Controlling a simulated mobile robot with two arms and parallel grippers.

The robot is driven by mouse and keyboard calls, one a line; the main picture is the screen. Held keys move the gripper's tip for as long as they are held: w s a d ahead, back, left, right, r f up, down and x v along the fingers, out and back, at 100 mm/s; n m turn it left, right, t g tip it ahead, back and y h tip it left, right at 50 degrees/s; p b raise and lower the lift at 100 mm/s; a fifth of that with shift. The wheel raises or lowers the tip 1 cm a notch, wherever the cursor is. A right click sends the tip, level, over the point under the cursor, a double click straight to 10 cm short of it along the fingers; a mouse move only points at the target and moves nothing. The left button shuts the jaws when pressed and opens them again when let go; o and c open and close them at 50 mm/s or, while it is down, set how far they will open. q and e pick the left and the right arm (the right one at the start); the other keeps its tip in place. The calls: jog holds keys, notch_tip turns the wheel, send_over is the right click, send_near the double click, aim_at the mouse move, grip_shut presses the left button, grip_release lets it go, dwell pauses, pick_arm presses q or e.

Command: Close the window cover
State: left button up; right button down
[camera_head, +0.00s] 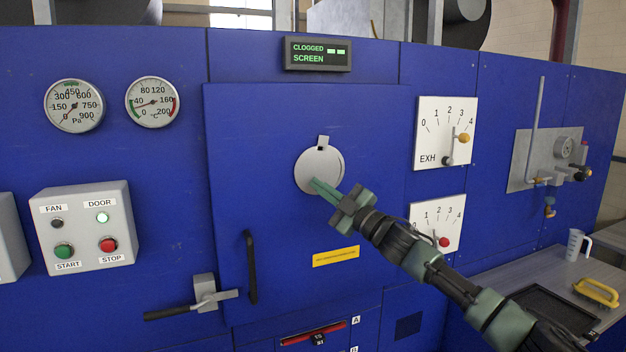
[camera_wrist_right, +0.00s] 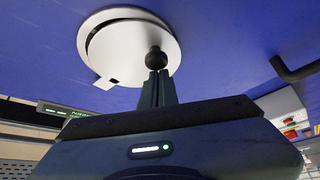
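The window cover (camera_head: 318,170) is a round silver disc on the blue door, with a small tab at its top edge. In the right wrist view the cover (camera_wrist_right: 132,52) sits slightly off-centre over a paler round rim, and a black ball knob (camera_wrist_right: 155,58) stands out from it. My right gripper (camera_head: 316,184) reaches in from the lower right to the cover's lower part. Its fingers (camera_wrist_right: 156,80) look closed together, with tips at or touching the knob. The knob is hidden in the head view. My left gripper is not in view.
The blue door (camera_head: 270,130) has a black handle (camera_head: 250,267) and a latch lever (camera_head: 205,293) at lower left. Dial panels (camera_head: 428,118) stand right of the door. A bench (camera_head: 545,265) at right holds a white jug (camera_head: 575,244) and a yellow-handled tool (camera_head: 597,292).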

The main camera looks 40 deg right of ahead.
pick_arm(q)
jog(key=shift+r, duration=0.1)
pick_arm(e)
jog(key=shift+s+d+f, duration=0.1)
jog(key=shift+d+f, duration=0.05)
jog(key=shift+d, duration=0.3)
jog(key=shift+s+d+f, duration=0.1)
jog(key=shift+d, duration=0.4)
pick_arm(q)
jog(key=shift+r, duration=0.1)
pick_arm(e)
jog(key=shift+r, duration=0.1)
